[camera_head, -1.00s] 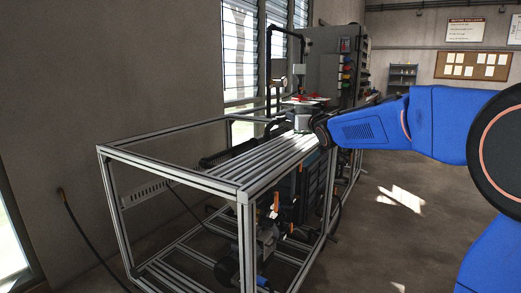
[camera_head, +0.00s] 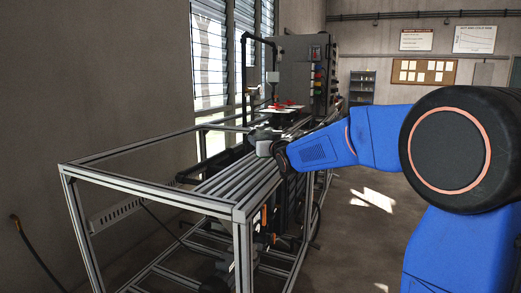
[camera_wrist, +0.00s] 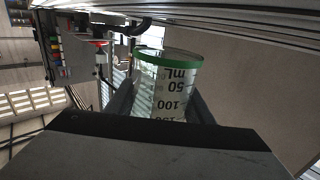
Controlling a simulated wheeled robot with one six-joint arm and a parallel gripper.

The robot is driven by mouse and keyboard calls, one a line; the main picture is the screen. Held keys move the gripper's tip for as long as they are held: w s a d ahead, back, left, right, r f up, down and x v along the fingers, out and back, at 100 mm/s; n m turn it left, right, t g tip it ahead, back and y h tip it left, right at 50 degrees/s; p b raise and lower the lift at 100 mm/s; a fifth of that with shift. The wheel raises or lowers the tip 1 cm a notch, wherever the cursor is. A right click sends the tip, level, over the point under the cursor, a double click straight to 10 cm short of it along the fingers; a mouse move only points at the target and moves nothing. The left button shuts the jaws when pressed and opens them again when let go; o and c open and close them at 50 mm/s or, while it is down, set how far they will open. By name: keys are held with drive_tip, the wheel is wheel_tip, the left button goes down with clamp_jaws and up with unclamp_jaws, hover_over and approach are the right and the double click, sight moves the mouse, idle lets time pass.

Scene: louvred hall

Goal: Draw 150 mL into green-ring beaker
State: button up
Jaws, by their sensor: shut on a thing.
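The green-ring beaker (camera_wrist: 168,85) is between the fingers of my gripper (camera_wrist: 163,112) in the wrist view. It is clear, with black marks of 50, 100 and mL that read upside down in this picture. Its green ring is at the end near the 50 mark. My gripper is shut on the beaker. I cannot tell whether there is liquid in it. In the head view my gripper (camera_head: 264,148) is above the far part of the slatted bench (camera_head: 215,185), and the beaker cannot be made out. Red handles (camera_head: 288,105) show just beyond the gripper; they also show in the wrist view (camera_wrist: 98,43).
The bench has an open metal frame (camera_head: 150,195) with rails standing above its slats. A dark upright pipe (camera_head: 244,80) stands by the windows. A grey cabinet (camera_head: 300,70) with coloured buttons is behind. The floor (camera_head: 350,245) to the right is open.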

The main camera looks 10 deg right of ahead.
drive_tip(key=shift+f, duration=1.75)
drive_tip(key=shift+f, duration=0.1)
drive_tip(key=o, duration=1)
drive_tip(key=shift+o, duration=0.2)
